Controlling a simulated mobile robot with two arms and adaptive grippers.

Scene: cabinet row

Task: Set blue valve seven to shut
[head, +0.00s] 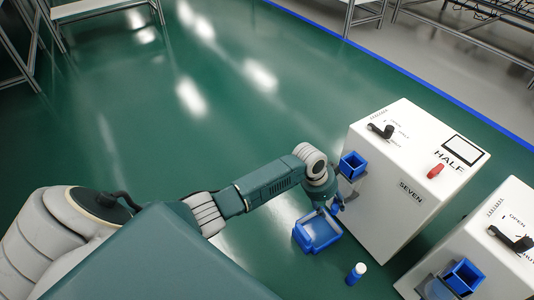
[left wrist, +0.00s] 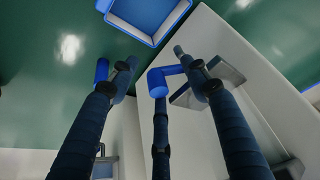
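In the left wrist view, a blue bent valve handle (left wrist: 157,83) sticks out from the white cabinet face near a grey plate. My left gripper (head: 337,203) is low at the cabinet's left side. In the left wrist view its dark fingers (left wrist: 155,62) are spread apart, with the blue handle between them. I cannot tell whether any finger touches the handle. In the head view the arm's end mostly hides the valve. My right gripper is out of view.
The cabinet top has a black lever (head: 382,130) and red knob (head: 436,171). A second white cabinet (head: 490,260) stands right.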

